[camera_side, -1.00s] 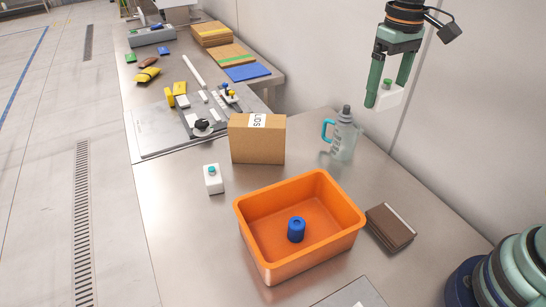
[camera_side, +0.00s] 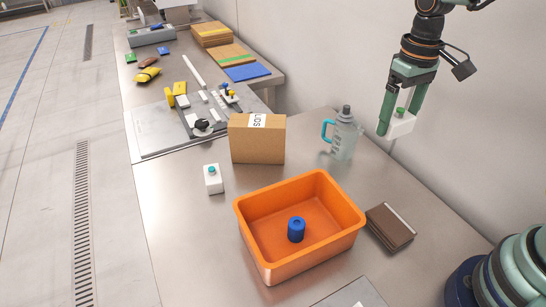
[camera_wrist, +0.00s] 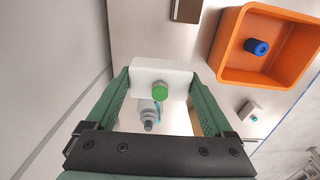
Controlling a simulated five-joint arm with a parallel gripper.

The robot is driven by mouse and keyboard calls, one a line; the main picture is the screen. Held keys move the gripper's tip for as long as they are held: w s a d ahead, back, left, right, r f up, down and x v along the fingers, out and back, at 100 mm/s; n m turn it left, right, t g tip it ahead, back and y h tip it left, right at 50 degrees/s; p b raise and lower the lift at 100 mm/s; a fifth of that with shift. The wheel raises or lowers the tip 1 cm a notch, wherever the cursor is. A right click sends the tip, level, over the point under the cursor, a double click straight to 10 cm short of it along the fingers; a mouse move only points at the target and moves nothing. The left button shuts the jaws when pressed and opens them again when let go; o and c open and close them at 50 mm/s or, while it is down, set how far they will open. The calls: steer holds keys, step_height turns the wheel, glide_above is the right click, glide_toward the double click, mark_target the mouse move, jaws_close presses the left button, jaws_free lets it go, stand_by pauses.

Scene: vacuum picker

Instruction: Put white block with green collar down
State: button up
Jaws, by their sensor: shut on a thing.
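My gripper (camera_side: 402,121) is shut on the white block with green collar (camera_side: 401,127). It holds the block in the air at the upper right of the side view, high above the table near the back wall. In the wrist view the block (camera_wrist: 162,78) sits between the two green fingers, its green collar (camera_wrist: 160,91) facing the camera. A second white block, with a teal top (camera_side: 213,180), stands on the table left of the orange bin.
The orange bin (camera_side: 350,234) holds a blue cylinder (camera_side: 296,229). A brown notebook (camera_side: 390,227) lies right of it. A clear jug with a teal handle (camera_side: 343,137) and a cardboard box (camera_side: 257,142) stand behind. The steel table (camera_side: 180,235) is bare at left.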

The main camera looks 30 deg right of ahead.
steer(key=w+a+r+n, duration=0.1)
steer(key=w+a+n, duration=0.25)
steer(key=a, duration=0.45)
steer(key=r+n, duration=0.1)
steer(key=n, duration=1.1)
glide_above(207, 289)
steer(key=shift+r, duration=0.15)
step_height(207, 289, down, 20)
steer(key=shift+r, duration=0.2)
steer(key=shift+f, duration=0.25)
